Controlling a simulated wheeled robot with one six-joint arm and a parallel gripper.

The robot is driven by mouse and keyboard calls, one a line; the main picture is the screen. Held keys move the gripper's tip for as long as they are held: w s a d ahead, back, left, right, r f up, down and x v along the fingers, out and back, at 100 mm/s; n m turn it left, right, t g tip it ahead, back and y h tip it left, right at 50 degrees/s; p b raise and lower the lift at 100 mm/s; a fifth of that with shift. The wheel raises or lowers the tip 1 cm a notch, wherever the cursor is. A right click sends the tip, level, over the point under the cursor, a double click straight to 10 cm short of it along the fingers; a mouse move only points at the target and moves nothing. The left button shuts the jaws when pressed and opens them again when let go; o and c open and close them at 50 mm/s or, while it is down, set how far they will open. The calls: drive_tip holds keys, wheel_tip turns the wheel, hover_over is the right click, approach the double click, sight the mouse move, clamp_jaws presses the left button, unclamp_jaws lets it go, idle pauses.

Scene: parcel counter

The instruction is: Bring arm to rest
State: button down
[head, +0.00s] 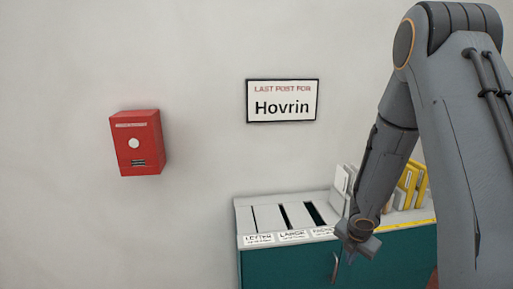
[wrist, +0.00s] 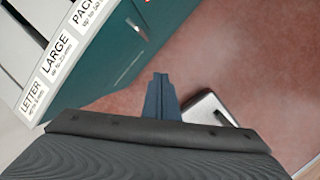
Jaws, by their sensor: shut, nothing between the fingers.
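My gripper (wrist: 160,98) is shut and empty in the wrist view, its fingers together over the reddish floor. In the head view my grey arm (head: 400,120) comes in from the right and bends down. Its end hangs in front of the parcel counter (head: 285,268), and the fingertips are hard to make out there. The counter is dark green with a pale top holding slots labelled LETTER, LARGE and a third, partly hidden label. The arm covers part of the counter's right side.
A red box (head: 137,143) and a sign (head: 282,101) reading "Last post for Hovrin" are on the wall. White and yellow upright items (head: 411,184) stand at the counter's back right. A light grey object (wrist: 208,110) lies on the floor (wrist: 235,60) in the wrist view.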

drive_tip(key=s+a+r+m+b, duration=0.1)
drive_tip(key=s+a+r+m, duration=0.2)
drive_tip(key=s+m, duration=0.3)
drive_tip(key=s+a+r+m+g+y+b, duration=0.1)
drive_tip(key=s+a+r+m+b, duration=0.1)
drive_tip(key=s+a+r+m, duration=0.2)
drive_tip(key=s+a+r+m+g+b, duration=0.1)
drive_tip(key=s+a+r+m, duration=0.3)
drive_tip(key=s+m, duration=0.5)
drive_tip(key=m, duration=0.7)
drive_tip(key=shift+s+a+b, duration=0.2)
drive_tip(key=shift+b, duration=0.1)
